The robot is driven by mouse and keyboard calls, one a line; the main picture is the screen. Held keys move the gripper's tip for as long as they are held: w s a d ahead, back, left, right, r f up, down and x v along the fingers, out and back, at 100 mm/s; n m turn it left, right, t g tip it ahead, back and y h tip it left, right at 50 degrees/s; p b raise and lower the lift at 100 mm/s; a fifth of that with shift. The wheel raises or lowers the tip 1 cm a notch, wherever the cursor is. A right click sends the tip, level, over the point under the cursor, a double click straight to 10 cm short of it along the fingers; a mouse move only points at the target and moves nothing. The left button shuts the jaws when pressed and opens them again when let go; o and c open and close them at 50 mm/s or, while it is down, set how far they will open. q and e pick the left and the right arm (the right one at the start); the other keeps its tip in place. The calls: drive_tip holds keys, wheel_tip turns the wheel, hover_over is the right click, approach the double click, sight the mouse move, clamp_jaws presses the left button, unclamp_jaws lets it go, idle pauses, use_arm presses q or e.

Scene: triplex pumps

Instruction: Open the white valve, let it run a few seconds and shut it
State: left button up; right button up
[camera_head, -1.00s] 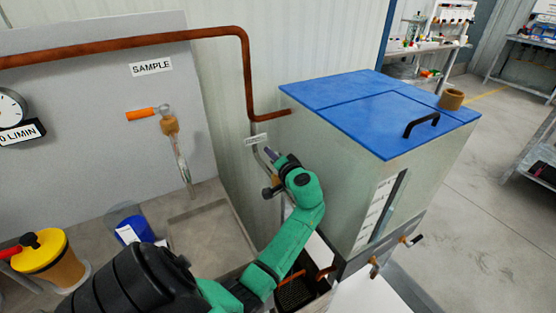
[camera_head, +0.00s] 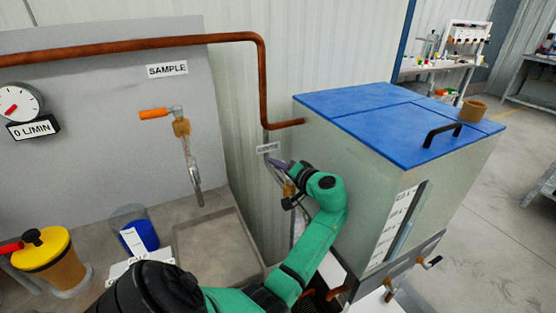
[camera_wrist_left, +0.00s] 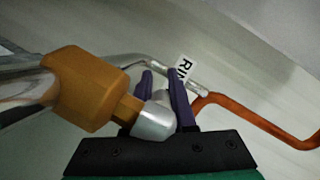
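My left gripper (camera_head: 278,164) is at the thin pipe under a small label by the tank's left side. In the left wrist view its two purple fingers (camera_wrist_left: 160,85) stand a little apart, with a pale whitish part (camera_wrist_left: 160,98) between them, which may be the white valve's handle. A brass valve body (camera_wrist_left: 90,90) with a silver end is close beside the fingers. Whether the fingers press on the pale part is unclear. The flow gauge (camera_head: 19,104) has a red needle above a "0 L/MIN" plate (camera_head: 33,127). My right gripper is out of view.
The tank with a blue lid (camera_head: 370,105) stands right of the gripper. The sample tap (camera_head: 181,128) has an orange handle, above a sunken basin (camera_head: 215,245). A yellow-topped container (camera_head: 45,250) and a blue beaker (camera_head: 140,232) stand left. A copper pipe (camera_head: 150,43) runs above.

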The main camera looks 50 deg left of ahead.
use_arm(q)
drive_tip(key=o, duration=0.3)
drive_tip(key=shift+o, duration=0.2)
drive_tip(key=shift+d, duration=0.15)
drive_tip(key=b+v, duration=0.2)
drive_tip(key=v, duration=1.2)
drive_tip(key=shift+d, duration=0.15)
drive_tip(key=shift+w, duration=0.1)
